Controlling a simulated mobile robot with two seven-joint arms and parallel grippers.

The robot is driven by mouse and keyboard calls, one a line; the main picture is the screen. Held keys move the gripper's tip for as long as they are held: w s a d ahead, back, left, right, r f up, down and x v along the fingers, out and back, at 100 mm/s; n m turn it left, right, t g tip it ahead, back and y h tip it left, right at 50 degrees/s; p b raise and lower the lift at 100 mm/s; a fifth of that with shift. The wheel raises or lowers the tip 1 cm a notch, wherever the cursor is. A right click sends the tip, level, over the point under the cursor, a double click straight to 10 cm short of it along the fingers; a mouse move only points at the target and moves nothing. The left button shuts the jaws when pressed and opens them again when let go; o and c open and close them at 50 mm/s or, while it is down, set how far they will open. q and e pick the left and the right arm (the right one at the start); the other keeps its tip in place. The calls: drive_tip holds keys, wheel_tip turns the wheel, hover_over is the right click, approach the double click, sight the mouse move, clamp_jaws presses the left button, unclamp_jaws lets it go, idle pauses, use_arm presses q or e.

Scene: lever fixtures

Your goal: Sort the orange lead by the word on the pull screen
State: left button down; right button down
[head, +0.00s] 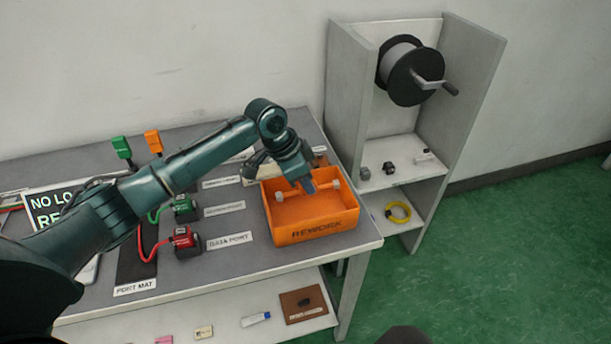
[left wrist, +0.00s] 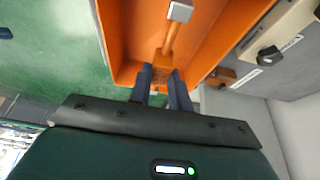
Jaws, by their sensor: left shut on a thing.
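The orange lead (left wrist: 169,40) has pale block ends; one end (head: 336,184) shows on the right of my gripper in the head view, another on its left. My left gripper (head: 307,187) is shut on the lead, inside the orange bin (head: 311,231) marked REWORK. The left wrist view shows both fingers (left wrist: 162,76) around the lead, with the bin walls close by. I cannot tell whether the lead touches the bin floor. The pull screen (head: 42,203) at the left is partly hidden by my arm; only "NO LO" and "RE" can be read. My right gripper is out of view.
Green (head: 121,147) and orange (head: 153,140) upright plugs stand behind. A shelf with a cable reel (head: 409,76) stands right of the table. Small items lie on the lower shelf (head: 225,322).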

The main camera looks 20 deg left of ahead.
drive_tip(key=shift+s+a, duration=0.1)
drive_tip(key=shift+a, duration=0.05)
use_arm(q)
drive_tip(key=c, duration=1.6)
unclamp_jaws()
drive_tip(key=o, duration=0.4)
drive_tip(key=shift+c, duration=0.2)
drive_tip(key=o, duration=0.5)
drive_tip(key=shift+r, duration=0.1)
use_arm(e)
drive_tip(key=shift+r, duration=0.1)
